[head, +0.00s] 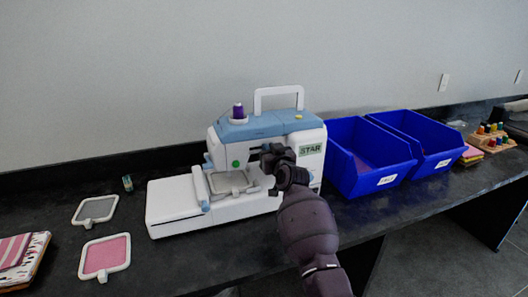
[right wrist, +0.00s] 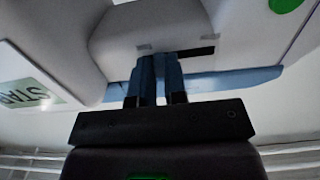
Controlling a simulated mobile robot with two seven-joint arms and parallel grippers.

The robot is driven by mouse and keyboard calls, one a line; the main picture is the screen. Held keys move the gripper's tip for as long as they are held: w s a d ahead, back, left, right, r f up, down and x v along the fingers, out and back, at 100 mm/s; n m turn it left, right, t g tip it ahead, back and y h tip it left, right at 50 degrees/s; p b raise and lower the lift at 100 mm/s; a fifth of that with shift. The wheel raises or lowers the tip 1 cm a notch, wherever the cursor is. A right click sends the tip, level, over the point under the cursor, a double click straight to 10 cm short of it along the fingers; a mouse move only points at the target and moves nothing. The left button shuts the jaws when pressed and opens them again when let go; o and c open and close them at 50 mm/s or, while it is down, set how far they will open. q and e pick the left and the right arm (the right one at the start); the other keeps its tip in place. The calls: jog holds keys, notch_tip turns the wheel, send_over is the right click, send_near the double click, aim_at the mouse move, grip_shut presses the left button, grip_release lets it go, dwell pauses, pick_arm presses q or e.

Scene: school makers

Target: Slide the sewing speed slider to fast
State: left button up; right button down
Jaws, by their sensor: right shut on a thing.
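The white and blue sewing machine (head: 262,150) stands on the dark counter, its front facing me. My right gripper (head: 270,158) is at the machine's front, left of the STAR label, and covers part of it. In the right wrist view, the fingers (right wrist: 158,85) are together at a short black slot (right wrist: 195,52) on the white casing, near one end of it. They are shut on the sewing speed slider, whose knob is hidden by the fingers. The slot's bare part runs to the right in that view. My left gripper is not in view.
Two blue bins (head: 362,190) stand close to the machine's right side. Embroidery hoops (head: 104,256) and folded fabric lie to the left. A spool rack (head: 492,138) is at the far right. The counter's front edge runs below the machine.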

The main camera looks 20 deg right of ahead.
jog(key=shift+d, duration=0.75)
jog(key=c, duration=1.2)
grip_release()
jog(key=shift+d, duration=0.2)
jog(key=shift+o, duration=0.2)
jog(key=shift+a, duration=0.1)
jog(key=shift+s, duration=0.1)
jog(key=s+p, duration=0.1)
jog(key=s, duration=0.9)
jog(key=shift+s+p, duration=0.3)
jog(key=shift+p, duration=0.1)
